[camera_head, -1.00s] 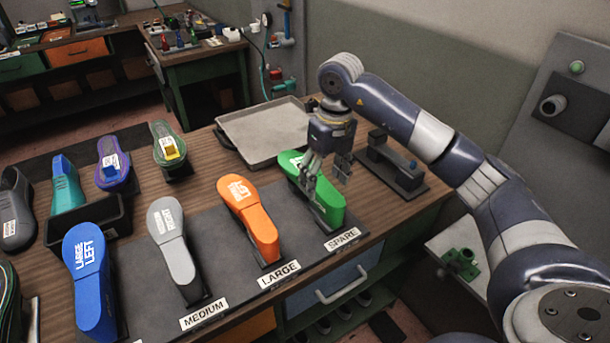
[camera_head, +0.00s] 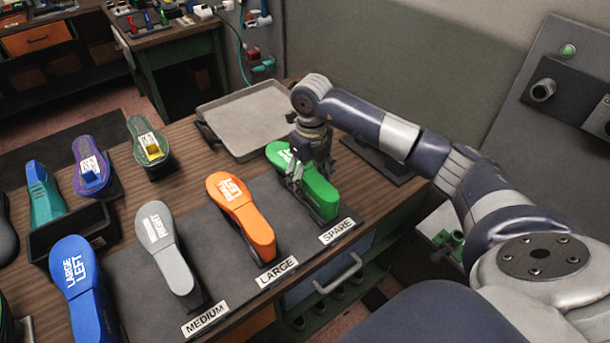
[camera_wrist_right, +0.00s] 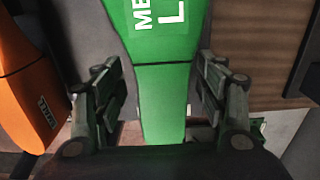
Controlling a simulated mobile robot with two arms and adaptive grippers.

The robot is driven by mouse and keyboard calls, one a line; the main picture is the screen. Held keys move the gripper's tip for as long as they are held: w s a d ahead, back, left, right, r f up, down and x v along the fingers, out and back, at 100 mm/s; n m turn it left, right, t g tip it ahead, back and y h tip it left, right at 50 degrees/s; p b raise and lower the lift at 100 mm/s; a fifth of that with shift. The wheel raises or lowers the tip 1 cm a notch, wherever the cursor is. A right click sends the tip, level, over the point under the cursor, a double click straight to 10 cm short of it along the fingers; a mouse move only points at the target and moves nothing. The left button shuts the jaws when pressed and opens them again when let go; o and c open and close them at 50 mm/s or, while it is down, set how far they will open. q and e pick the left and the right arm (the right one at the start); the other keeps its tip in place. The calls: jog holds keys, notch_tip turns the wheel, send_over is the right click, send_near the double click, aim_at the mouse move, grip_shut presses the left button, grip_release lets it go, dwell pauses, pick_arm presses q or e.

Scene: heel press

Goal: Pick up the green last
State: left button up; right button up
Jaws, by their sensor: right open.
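The green last (camera_head: 318,191) lies on the dark mat above the SPARE label, at the right end of the row. My right gripper (camera_head: 308,175) is over its middle in the head view and hides part of it. In the right wrist view the green last (camera_wrist_right: 165,85) runs between the two open fingers (camera_wrist_right: 160,100), with a gap visible on each side. White lettering shows on its upper face. My left gripper is not in view.
An orange last (camera_head: 243,215) stands left of the green one, and a grey last (camera_head: 167,250) and a blue last (camera_head: 80,280) stand further left. A grey tray (camera_head: 245,120) lies behind. A dark fixture (camera_head: 375,160) stands to the right.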

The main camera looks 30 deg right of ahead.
notch_tip(320, 180, down, 2)
jog(key=shift+s, duration=0.1)
jog(key=shift+f+p, duration=0.2)
jog(key=shift+p, duration=0.1)
jog(key=shift+f, duration=0.1)
jog(key=shift+c, duration=1.4)
jog(key=c, duration=0.9)
jog(key=shift+c, duration=0.9)
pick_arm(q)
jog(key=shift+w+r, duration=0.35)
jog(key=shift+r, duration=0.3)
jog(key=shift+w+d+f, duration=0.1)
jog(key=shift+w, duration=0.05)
